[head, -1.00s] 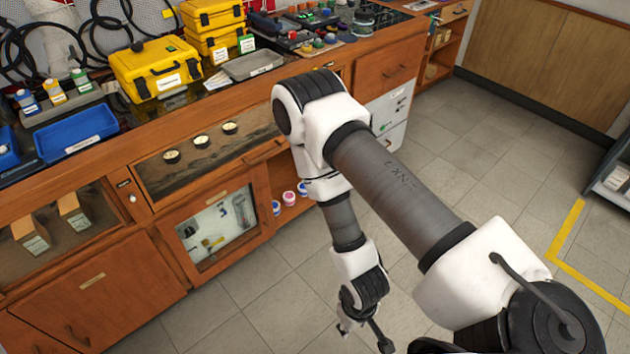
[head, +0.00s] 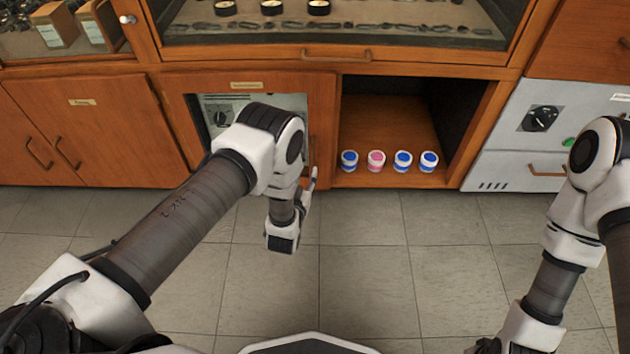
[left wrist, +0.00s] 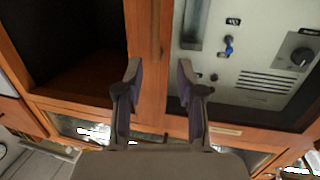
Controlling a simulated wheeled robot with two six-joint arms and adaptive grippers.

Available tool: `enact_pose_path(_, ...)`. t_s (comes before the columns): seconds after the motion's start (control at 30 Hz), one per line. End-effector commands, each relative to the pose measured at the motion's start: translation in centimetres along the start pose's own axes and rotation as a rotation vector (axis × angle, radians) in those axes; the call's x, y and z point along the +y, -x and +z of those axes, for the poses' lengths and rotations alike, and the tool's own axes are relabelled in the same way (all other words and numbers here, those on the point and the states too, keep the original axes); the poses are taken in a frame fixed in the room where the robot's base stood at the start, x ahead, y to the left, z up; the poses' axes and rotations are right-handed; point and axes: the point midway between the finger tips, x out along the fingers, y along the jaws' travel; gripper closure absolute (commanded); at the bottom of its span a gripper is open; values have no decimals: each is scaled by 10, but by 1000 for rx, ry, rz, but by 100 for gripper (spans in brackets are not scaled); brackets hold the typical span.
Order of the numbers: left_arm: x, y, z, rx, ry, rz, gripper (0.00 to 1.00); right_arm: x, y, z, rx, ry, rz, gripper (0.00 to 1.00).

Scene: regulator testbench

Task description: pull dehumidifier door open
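The dehumidifier door (head: 322,125) is a wood-framed door in the lower cabinet, and it looks shut. Behind its pane is a pale panel with a dark dial (head: 220,118); my left arm covers much of it. My left gripper (head: 309,180) is in front of the door's right side, partly hidden by its wrist. In the left wrist view the gripper (left wrist: 159,78) is open, its two dark fingers either side of a vertical wooden strip (left wrist: 150,45). My right gripper (head: 488,346) is at the bottom edge, mostly cut off.
An open shelf (head: 390,178) with several small blue and pink jars is right of the door. A grey unit (head: 520,150) with a dial stands farther right. Wooden cupboard doors (head: 60,130) are at left. The tiled floor (head: 370,260) in front is clear.

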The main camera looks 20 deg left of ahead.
Motion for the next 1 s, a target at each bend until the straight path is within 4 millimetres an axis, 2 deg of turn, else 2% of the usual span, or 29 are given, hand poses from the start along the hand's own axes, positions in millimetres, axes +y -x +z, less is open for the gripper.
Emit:
enact_pose_path(0.03, 4, -7, 15, 45, 5, -1, 62, 0, -22, 0, 1, 0, 0, 60)
enact_pose_path(0.27, 7, -28, 7, 105, 12, -5, 62, 0, -32, -1, 2, -1, 0, 60)
enact_pose_path(0.5, 7, -74, 4, 103, 12, -4, 62, 0, -55, -1, 2, -1, 0, 60)
enact_pose_path(0.6, 7, -85, 1, 100, 12, -4, 62, 0, -59, -1, 2, -1, 0, 60)
enact_pose_path(0.87, 7, -89, -2, 96, 11, -3, 62, 0, -58, -1, 2, -1, 0, 60)
enact_pose_path(0.9, 7, -89, -2, 97, 11, -3, 69, 0, -58, -1, 2, -1, 0, 60)
enact_pose_path(1.0, 7, -89, -1, 96, 11, -3, 100, 0, -58, -1, 2, -1, 0, 60)
